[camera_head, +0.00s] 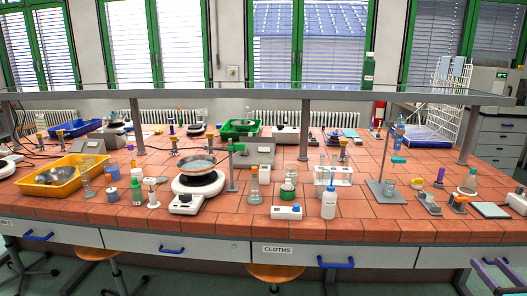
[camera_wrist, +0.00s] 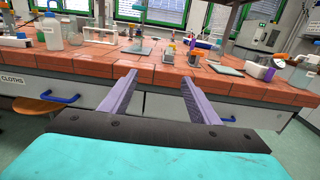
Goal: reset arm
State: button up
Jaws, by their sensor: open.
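My gripper (camera_wrist: 128,98) shows in the wrist view as two purple fingers, spread apart with nothing between them. It points toward the front edge of the tiled bench and is clear of the objects on it. In the head view only a small purple part of my gripper (camera_head: 491,275) shows at the bottom right corner, in front of the bench. The tiled bench (camera_head: 300,226) has an orange-red top.
A white bottle (camera_head: 329,204), a hot plate (camera_head: 198,190) with a pan and a yellow tray (camera_head: 37,190) stand on the bench. Drawers with blue handles (camera_head: 336,263) line its front. A shelf (camera_head: 260,99) spans above.

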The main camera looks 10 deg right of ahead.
jog(key=w+a+f+n+y, duration=0.2)
jog(key=w+a+f+y, duration=0.3)
jog(key=w+a, duration=0.65)
jog(key=w+a+f+n+y, duration=0.25)
jog(key=w+a+f, duration=0.45)
jog(key=w+a, duration=0.45)
jog(key=w+a+f+n+g+y, duration=0.1)
jog(key=a+f+n+g+y, duration=0.15)
jog(key=a+f, duration=0.55)
jog(key=a+f+n+g+y, duration=0.2)
jog(key=a+f+g, duration=0.1)
jog(key=a, duration=0.9)
jog(key=w+a+f+n+g+y, duration=0.1)
jog(key=a+f+n+g+y, duration=0.1)
jog(key=a+f, duration=0.6)
jog(key=s+a+f+n+g, duration=0.6)
jog(key=s+a, duration=0.3)
jog(key=a, duration=0.3)
jog(key=s+a+f+n+g, duration=0.45)
jog(key=s+a+f, duration=0.35)
jog(key=s+a, duration=0.25)
jog(key=s+f+n+g+h, duration=0.3)
jog(key=s+f+n+h, duration=0.15)
jog(key=s+n, duration=0.5)
jog(key=s+d+f+n+g+h, duration=0.1)
jog(key=s+d+n+h, duration=0.3)
jog(key=s+d+n, duration=0.2)
jog(key=d+n, duration=0.2)
jog(key=shift+d+g, duration=0.4)
